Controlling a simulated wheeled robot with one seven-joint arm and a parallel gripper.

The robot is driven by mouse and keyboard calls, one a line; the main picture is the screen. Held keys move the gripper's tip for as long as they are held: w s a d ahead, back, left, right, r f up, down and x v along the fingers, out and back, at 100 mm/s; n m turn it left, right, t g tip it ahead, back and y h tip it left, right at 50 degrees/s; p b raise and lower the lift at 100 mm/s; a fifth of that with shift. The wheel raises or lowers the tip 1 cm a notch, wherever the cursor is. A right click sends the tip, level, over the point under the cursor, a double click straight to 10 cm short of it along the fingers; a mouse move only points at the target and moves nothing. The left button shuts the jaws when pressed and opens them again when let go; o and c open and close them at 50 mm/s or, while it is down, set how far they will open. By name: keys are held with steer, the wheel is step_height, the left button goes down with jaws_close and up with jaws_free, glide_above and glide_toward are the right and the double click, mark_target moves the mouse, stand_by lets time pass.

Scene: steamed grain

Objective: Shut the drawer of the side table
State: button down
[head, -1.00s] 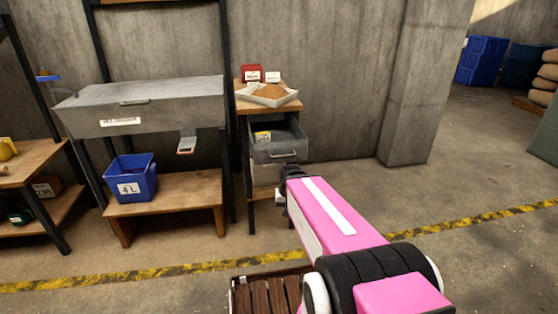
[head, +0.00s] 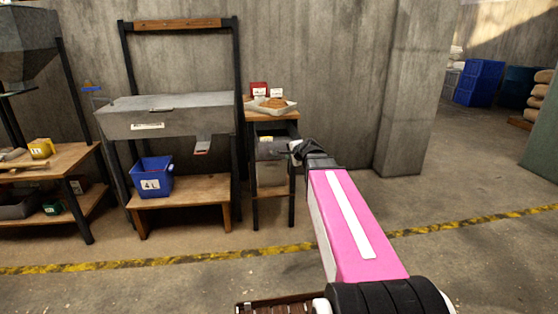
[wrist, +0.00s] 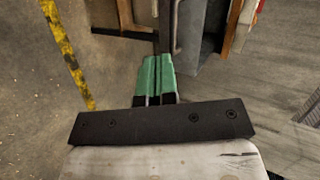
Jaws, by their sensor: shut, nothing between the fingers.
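The side table (head: 284,125) stands against the wall, with a wooden top and dark legs. Its grey metal drawer (head: 266,151) is open, with a small yellow-labelled thing (head: 265,138) inside; my gripper hides the drawer's right part. My gripper (head: 286,153) is in front of the drawer front. In the wrist view the green fingers (wrist: 156,76) are together and empty, just short of the drawer's bar handle (wrist: 176,28) and grey front (wrist: 189,35). I cannot tell whether they touch it.
A tray of grain (head: 272,106) and a red box (head: 259,90) sit on the side table. A metal bench (head: 170,120) with a blue bin (head: 152,177) stands to the left. A concrete pillar (head: 403,90) is to the right. The floor in front is clear.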

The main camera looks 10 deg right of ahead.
steer(key=w+r+x, duration=0.1)
steer(key=r+x, duration=0.1)
steer(key=x, duration=1.1)
steer(key=shift+a, duration=0.25)
steer(key=shift+w+f, duration=0.1)
steer(key=shift+w, duration=0.15)
steer(key=w, duration=2.9)
steer(key=shift+w, duration=0.4)
steer(key=shift+d, duration=0.1)
